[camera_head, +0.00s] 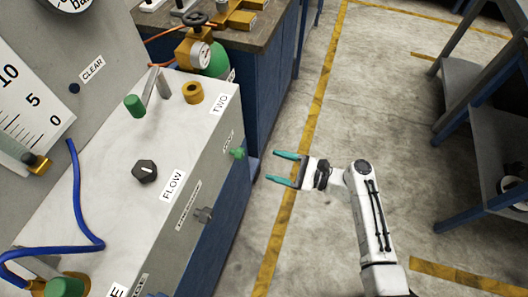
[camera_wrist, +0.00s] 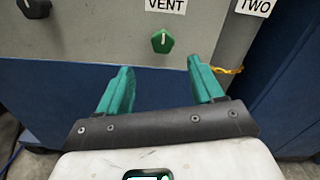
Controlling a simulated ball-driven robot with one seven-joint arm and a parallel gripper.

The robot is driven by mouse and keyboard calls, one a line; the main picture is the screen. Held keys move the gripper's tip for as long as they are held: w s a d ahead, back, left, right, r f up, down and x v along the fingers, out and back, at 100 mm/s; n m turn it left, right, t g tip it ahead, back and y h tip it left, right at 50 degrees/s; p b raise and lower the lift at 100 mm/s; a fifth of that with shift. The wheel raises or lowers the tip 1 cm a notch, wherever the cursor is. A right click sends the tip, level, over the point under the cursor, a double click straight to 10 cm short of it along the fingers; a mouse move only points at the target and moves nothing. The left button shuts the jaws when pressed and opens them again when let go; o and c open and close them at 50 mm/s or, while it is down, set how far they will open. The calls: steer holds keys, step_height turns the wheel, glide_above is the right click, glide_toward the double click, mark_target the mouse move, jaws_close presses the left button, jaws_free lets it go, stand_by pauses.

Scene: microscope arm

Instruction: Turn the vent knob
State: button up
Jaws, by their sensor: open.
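The vent knob (camera_wrist: 162,41) is green with a white pointer line, which points roughly upward. It sits on the grey front panel under the VENT label (camera_wrist: 166,5) in the wrist view. In the head view the green knob (camera_head: 237,153) sticks out of the side face of the grey cabinet. My gripper (camera_head: 278,167) has two teal fingers, open and empty, pointing at this face from the right, a little short of the knob. In the wrist view my gripper (camera_wrist: 160,75) has its fingers on either side of the knob's line, with the knob beyond the tips and not touched.
A dark knob (camera_wrist: 35,8) sits left of the vent knob. The grey cabinet top carries a black FLOW knob (camera_head: 145,171), a green-capped lever (camera_head: 134,105) and a blue hose (camera_head: 75,200). A shelf rack (camera_head: 480,120) stands at the right. Floor around my arm is clear.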

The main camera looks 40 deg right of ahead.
mark_target(243, 155)
steer(key=x, duration=1)
steer(key=shift+w+r, duration=0.15)
steer(key=shift+w, duration=0.15)
steer(key=c, duration=1.1)
steer(key=shift+o, duration=0.2)
